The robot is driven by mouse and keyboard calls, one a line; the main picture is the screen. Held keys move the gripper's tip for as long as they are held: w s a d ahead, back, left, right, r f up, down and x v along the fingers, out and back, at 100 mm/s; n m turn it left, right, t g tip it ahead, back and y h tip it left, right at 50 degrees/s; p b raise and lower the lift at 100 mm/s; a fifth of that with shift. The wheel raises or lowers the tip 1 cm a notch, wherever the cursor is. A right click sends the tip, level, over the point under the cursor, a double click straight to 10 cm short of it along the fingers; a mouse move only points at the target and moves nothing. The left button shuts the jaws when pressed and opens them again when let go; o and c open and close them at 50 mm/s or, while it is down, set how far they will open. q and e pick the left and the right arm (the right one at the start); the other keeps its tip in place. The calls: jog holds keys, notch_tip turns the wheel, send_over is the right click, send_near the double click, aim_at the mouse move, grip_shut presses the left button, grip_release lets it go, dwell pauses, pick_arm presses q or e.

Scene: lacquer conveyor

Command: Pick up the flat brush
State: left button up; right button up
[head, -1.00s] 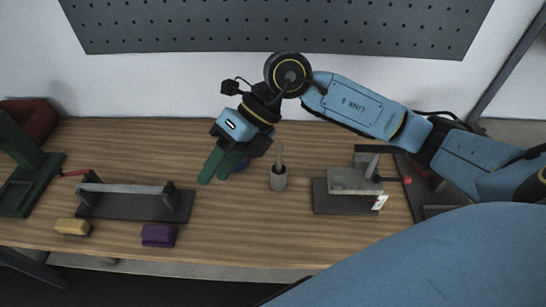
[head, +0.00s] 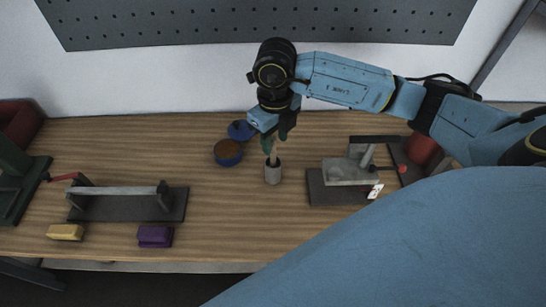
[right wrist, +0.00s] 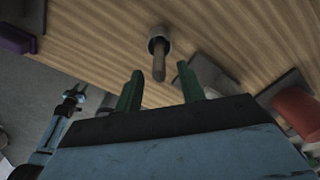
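The flat brush (head: 273,158) stands handle up in a small grey cup (head: 273,174) on the wooden table. In the right wrist view the brush handle (right wrist: 158,68) rises from the cup (right wrist: 159,40), ahead of and between my fingers. My right gripper (head: 267,144) is above the cup, by the top of the handle. The right wrist view shows its two green fingers (right wrist: 161,85) apart, with nothing held. My left gripper is not in the head view; a small blue arm end (right wrist: 74,97) at the left of the right wrist view appears to be it, too small to read.
A blue round tin (head: 228,153) with brown contents and a blue lid (head: 240,130) lie left of the cup. A dark stand with a grey block (head: 345,173) is to the right. A rack (head: 125,205), yellow block (head: 66,232) and purple block (head: 155,237) are at left.

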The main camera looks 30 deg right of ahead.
jog(key=p, duration=0.1)
send_over(274, 166)
jog(key=shift+w+d+f, duration=0.1)
jog(key=shift+w+f, duration=0.05)
jog(key=shift+f, duration=1.2)
jog(key=shift+w+f, duration=0.15)
jog(key=shift+f, duration=1.2)
grip_shut()
